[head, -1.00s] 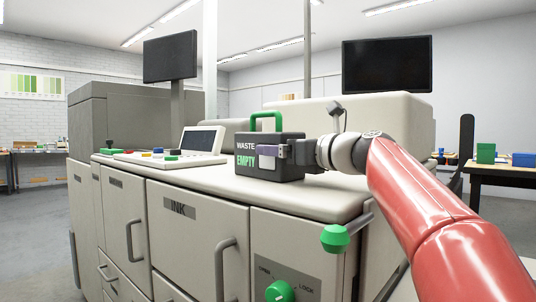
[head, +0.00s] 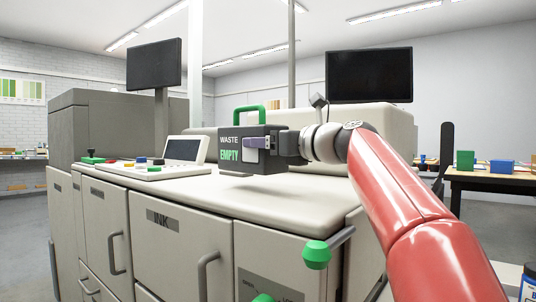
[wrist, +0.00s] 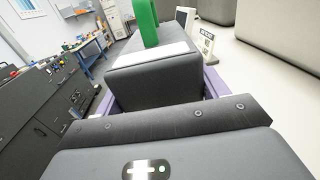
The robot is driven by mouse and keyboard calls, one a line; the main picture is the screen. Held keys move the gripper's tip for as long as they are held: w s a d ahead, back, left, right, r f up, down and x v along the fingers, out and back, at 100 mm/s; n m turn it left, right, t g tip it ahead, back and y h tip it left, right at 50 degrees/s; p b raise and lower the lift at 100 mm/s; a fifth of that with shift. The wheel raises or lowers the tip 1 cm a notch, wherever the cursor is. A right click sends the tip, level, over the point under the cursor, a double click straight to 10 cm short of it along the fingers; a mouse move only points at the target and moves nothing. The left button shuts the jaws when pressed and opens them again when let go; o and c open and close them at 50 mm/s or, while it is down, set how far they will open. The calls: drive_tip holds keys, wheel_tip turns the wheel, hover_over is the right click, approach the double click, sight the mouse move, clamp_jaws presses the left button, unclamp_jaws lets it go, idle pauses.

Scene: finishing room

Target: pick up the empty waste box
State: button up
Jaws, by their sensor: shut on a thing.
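The waste box (head: 230,158) is dark grey with a green top handle and the words "WASTE" and "EMPTY" on its front. My gripper (head: 258,143) is shut on the box from its right side, with a purple-faced finger against its front. The box is upright, and its underside appears a little above the cream machine top. In the wrist view the box (wrist: 155,75) lies between my purple finger pads, with its green handle beyond. The far finger is hidden behind the box in the head view.
The cream machine (head: 300,200) stands below, with a green knob (head: 316,254) sticking out at its front. A control panel with coloured buttons and a small screen (head: 182,149) is left of the box. A table with green and blue boxes (head: 500,167) stands at right.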

wheel_tip(320, 180, up, 5)
drive_tip(key=shift+w+r, duration=0.1)
drive_tip(key=shift+w, duration=0.05)
drive_tip(key=shift+r, duration=0.35)
